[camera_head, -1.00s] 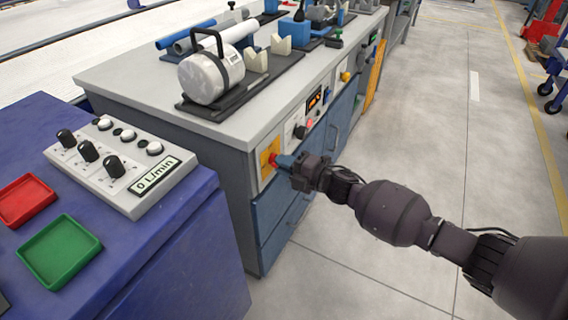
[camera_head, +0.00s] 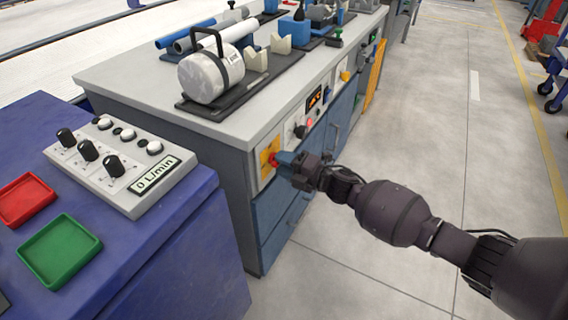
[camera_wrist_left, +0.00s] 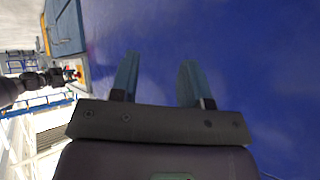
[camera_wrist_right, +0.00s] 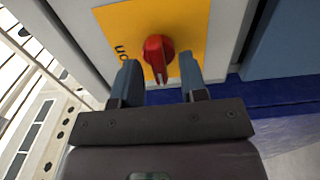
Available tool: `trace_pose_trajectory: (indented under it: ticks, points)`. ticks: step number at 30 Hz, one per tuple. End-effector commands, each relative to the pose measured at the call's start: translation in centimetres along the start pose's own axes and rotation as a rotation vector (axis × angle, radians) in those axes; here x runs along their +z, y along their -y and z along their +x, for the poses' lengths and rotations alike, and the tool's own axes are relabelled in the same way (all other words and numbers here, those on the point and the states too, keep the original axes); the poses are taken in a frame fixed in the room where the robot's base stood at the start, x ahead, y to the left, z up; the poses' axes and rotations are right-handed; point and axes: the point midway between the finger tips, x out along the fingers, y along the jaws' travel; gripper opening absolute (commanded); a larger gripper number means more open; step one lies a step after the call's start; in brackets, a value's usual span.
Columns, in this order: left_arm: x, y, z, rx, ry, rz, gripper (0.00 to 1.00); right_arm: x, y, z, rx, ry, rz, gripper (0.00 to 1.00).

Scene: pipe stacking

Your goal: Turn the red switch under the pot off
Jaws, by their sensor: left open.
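The red switch (camera_head: 273,159) is a rotary knob on a yellow plate (camera_head: 264,155) at the near end of the cabinet front. In the right wrist view the knob (camera_wrist_right: 158,58) sits between my right gripper's fingers (camera_wrist_right: 160,80), with gaps on both sides. Its pale mark points down toward the gripper, and an upside-down "on" label is partly behind the left finger. My right gripper (camera_head: 286,161) is open at the switch. The silver pot (camera_head: 203,79) with a black handle stands on the counter above. My left gripper (camera_wrist_left: 156,80) is open and empty over a blue surface.
A blue table (camera_head: 190,255) at the left carries a control box (camera_head: 122,165) with knobs, a red tray (camera_head: 25,200) and a green tray (camera_head: 60,250). Other switches and a display (camera_head: 315,99) line the cabinet front.

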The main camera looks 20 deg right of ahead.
Motion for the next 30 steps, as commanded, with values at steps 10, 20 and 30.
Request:
trace_pose_trajectory:
  ticks: [10,20,30]
  points:
    - [-0.3,0.1,-0.1,-0.001,-0.007,-0.002,0.43,0.0,-0.1,-0.7,0.001,-0.001,0.001,0.39]
    - [-0.3,0.3,-0.3,-0.005,0.001,-0.022,0.43,0.0,-0.5,-5.7,0.004,0.0,0.0,0.39]
    - [0.6,0.3,-0.8,-0.008,0.03,-0.047,0.43,0.0,-0.2,-10.1,0.002,0.0,-0.001,0.39]
